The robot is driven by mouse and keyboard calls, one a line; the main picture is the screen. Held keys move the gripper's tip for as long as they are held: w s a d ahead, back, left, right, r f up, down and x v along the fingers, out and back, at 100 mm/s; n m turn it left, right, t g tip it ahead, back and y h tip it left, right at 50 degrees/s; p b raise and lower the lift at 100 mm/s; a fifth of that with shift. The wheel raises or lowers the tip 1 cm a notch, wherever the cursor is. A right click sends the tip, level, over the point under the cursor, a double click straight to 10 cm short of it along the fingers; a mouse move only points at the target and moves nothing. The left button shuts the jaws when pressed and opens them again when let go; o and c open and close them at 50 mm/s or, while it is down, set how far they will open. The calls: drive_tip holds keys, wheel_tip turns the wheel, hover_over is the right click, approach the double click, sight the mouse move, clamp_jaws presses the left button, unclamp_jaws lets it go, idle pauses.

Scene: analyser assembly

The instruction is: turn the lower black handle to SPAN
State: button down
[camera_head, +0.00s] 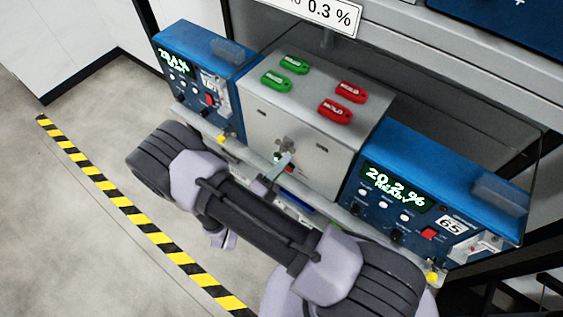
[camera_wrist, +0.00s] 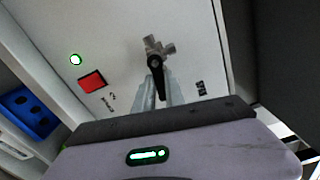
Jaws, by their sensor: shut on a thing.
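The black handle (camera_wrist: 157,78) sits on a grey metal valve (camera_wrist: 158,46) on the pale panel in the wrist view. It points down the picture, between the fingers of my gripper (camera_wrist: 158,90), which is shut on it. In the head view my gripper (camera_head: 284,162) reaches the front of the grey box (camera_head: 310,120), just below a metal valve fitting (camera_head: 286,145). The handle is hidden there. Small dark labels stand left (camera_wrist: 108,102) and right (camera_wrist: 200,88) of the handle; I cannot read which is SPAN.
Blue analysers with green displays stand left (camera_head: 185,85) and right (camera_head: 440,190) of the box. Green tags (camera_head: 277,81) and red tags (camera_head: 336,111) lie on its top. A red square (camera_wrist: 92,80) and a lit round lamp (camera_wrist: 75,60) sit left of the valve.

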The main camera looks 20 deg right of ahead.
drive_tip(key=shift+r+n+p, duration=0.25)
drive_tip(key=shift+n+p, duration=0.05)
drive_tip(key=shift+n, duration=0.7)
drive_tip(key=c, duration=1.4)
unclamp_jaws()
drive_tip(key=v, duration=1.7)
drive_tip(key=shift+s+a+p, duration=0.15)
drive_tip(key=shift+p, duration=0.15)
drive_tip(key=shift+r, duration=0.1)
